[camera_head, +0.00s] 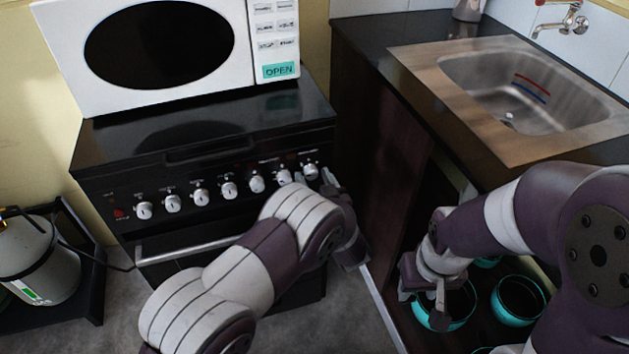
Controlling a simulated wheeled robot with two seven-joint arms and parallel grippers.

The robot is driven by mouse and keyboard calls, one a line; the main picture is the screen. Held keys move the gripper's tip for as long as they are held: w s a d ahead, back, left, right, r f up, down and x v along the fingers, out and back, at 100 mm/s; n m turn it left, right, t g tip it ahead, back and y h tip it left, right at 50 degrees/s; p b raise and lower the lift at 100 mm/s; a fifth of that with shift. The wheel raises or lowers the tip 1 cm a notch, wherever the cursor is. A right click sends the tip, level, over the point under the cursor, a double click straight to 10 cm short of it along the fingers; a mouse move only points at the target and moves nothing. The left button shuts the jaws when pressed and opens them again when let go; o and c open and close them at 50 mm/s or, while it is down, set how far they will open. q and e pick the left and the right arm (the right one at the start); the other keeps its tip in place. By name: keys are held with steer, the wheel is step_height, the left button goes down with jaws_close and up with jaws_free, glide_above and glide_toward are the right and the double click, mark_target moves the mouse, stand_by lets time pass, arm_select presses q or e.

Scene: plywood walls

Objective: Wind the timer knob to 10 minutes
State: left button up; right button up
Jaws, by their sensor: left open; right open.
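A row of silver knobs runs along the front panel of the black stove (205,165). The rightmost knob (311,171) sits at the panel's right end; its small label is too blurred to read, so I cannot be sure it is the timer knob. My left gripper (315,179) is open, with its fingertips close to this rightmost knob; I cannot tell whether they touch it. My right gripper (424,296) is open and empty, low in front of the cabinet, over a teal pot.
A white microwave (160,50) stands on the stove. An oven handle (190,245) crosses below the knobs. A sink (530,85) is set in the counter at right. Teal pots (518,300) sit in the open cabinet. A gas cylinder (38,260) stands at left.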

arm_select(q)
steer(key=c, duration=1)
stand_by(0.6)
steer(key=o, duration=1)
steer(key=p+v, duration=0.1)
steer(key=v, duration=1.1)
steer(key=shift+s, duration=0.3)
